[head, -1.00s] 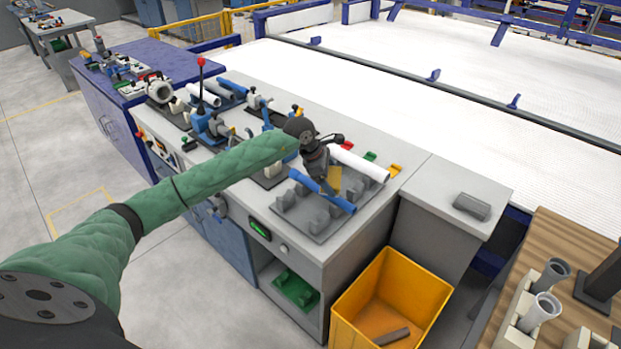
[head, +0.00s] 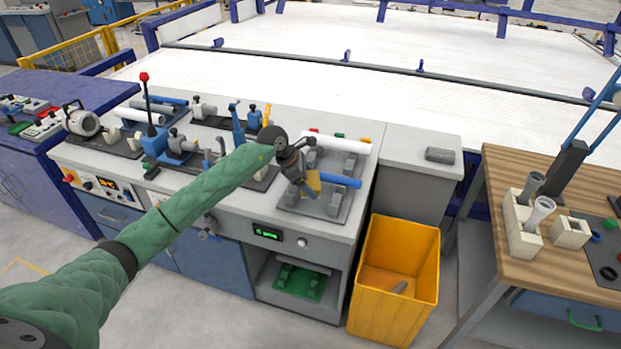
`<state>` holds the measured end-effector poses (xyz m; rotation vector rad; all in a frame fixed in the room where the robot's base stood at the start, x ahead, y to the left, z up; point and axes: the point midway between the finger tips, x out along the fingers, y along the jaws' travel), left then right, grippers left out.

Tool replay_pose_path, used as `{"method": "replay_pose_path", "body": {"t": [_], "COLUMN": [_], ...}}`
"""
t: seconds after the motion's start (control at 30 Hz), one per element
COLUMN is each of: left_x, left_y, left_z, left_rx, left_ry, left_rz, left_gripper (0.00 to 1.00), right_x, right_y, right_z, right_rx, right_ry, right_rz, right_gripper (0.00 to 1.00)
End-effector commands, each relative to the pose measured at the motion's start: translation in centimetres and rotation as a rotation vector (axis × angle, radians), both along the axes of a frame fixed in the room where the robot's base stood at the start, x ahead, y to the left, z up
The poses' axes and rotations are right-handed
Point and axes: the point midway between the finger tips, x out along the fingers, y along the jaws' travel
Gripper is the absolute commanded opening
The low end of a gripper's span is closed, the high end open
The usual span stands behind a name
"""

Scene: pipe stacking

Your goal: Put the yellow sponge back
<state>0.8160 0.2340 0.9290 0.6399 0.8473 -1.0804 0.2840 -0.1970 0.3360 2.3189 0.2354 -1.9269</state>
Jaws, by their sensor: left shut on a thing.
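The yellow sponge (head: 314,182) is a small yellow block above the grey rack plate on the machine counter, partly hidden by my gripper. My left gripper (head: 306,187) comes in from the left and is shut on the sponge. A blue pipe (head: 343,181) lies just right of the sponge, close to it; I cannot tell whether they touch. The grey rack (head: 290,205) with upright holders sits under them. My right gripper is not in view.
A white pipe (head: 340,143) lies behind on the rack. A yellow bin (head: 366,290) stands below on the right. A grey block (head: 440,154) rests on the side counter (head: 400,150). A wooden table (head: 500,200) holds grey cups at right. Fixtures crowd the counter's left.

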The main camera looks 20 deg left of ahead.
Motion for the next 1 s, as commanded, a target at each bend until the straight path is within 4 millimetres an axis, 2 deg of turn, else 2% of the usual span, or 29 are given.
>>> {"method": "replay_pose_path", "body": {"t": [0.47,1.0], "left_x": [-0.4,-0.4], "left_y": [0.2,0.2], "left_z": [-0.9,-5.7], "left_rx": [-0.057,-0.056], "left_ry": [0.029,0.029], "left_rz": [-0.001,-0.001], "left_gripper": [0.6,0.6], "right_x": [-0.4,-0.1], "right_y": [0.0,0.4], "right_z": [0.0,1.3], "right_rx": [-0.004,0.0], "right_ry": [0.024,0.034], "right_rz": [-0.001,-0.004], "right_gripper": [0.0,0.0]}}
